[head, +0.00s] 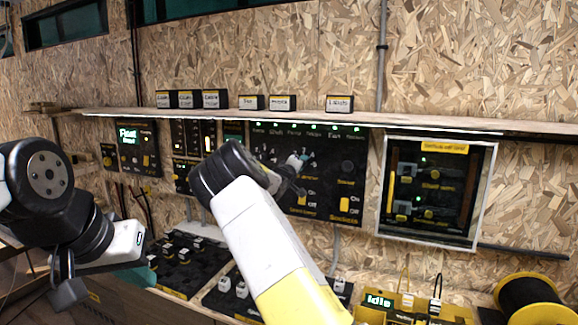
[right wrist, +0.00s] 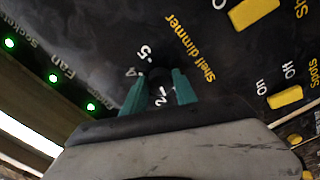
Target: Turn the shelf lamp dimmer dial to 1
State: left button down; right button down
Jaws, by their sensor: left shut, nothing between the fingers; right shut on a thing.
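The shelf dimmer dial (right wrist: 160,76) is a small dark knob on the black switch panel (head: 330,205), beside the yellow words "Shelf dimmer". White numerals 5, 4 and 2 show around it; the others are hidden. My right gripper (right wrist: 160,90) has its teal fingers shut on the dial, one on each side. In the head view my right gripper (head: 303,160) reaches the panel and largely hides the dial. I cannot tell the dial's exact setting. My left gripper (head: 151,264) is shut and empty at the lower left, away from the panel.
A shelf (head: 300,117) with several labelled black blocks runs above the panel. A framed glass-fronted box (head: 432,190) is to the right. A yellow "Idle" unit (head: 400,305) and a cable spool (head: 530,298) stand at the lower right. Yellow switches (right wrist: 286,97) sit near the dial.

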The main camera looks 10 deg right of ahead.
jog(key=n, duration=0.5)
jog(key=shift+n, duration=0.3)
dwell(0.4)
jog(key=c, duration=1)
grip_release()
jog(key=shift+o, duration=0.2)
